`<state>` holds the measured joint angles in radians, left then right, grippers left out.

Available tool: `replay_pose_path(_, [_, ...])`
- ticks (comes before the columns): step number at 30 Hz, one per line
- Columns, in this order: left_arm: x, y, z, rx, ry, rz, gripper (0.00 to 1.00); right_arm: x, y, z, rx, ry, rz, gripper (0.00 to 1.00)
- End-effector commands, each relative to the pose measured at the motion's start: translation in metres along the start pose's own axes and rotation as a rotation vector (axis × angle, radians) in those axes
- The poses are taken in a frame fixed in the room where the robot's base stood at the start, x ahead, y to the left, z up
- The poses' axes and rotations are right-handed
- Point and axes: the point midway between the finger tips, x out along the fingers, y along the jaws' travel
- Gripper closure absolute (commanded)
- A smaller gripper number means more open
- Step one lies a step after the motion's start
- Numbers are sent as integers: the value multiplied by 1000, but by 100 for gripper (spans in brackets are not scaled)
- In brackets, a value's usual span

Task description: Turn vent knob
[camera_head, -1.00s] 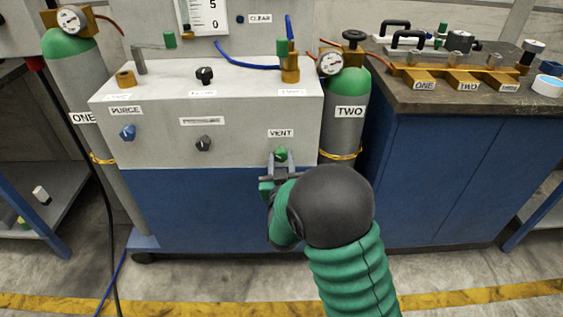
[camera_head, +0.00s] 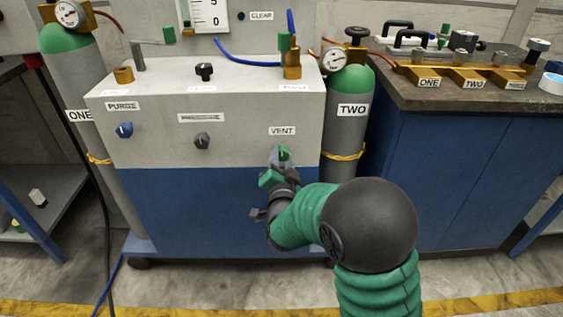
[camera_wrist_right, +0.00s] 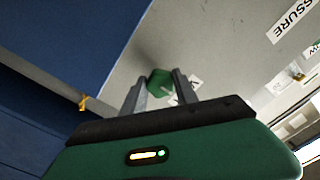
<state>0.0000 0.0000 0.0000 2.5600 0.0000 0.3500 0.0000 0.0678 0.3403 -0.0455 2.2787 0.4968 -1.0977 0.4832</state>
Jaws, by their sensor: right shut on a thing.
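The green vent knob (camera_head: 284,153) is on the front of the grey panel, below the VENT label (camera_head: 282,131). My right gripper (camera_head: 279,157) is at the knob, its fingers on either side and shut on it. In the right wrist view, the green knob (camera_wrist_right: 159,82) sits between the two grey fingertips (camera_wrist_right: 160,85), and the VENT label is partly hidden behind a finger. The gripper is rolled relative to the panel. The knob's pointer is hard to make out. My left gripper is not in view.
A blue purge knob (camera_head: 124,130) and a dark knob (camera_head: 202,140) are on the same panel to the left. Gas cylinder TWO (camera_head: 348,125) stands close to the right of the panel. A workbench with a manifold (camera_head: 460,80) is further right.

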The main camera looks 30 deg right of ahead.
Motion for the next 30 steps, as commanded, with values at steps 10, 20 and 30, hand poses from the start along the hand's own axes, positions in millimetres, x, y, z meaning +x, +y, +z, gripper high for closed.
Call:
replay_pose_path(10, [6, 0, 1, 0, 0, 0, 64, -1, 3, 4, 85, -9, 7, 100])
replay_pose_path(20, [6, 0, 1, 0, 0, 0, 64, -1, 3, 4, 91, -9, 9, 100])
replay_pose_path(30, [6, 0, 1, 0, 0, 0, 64, -1, 2, 2, 91, -4, 5, 43])
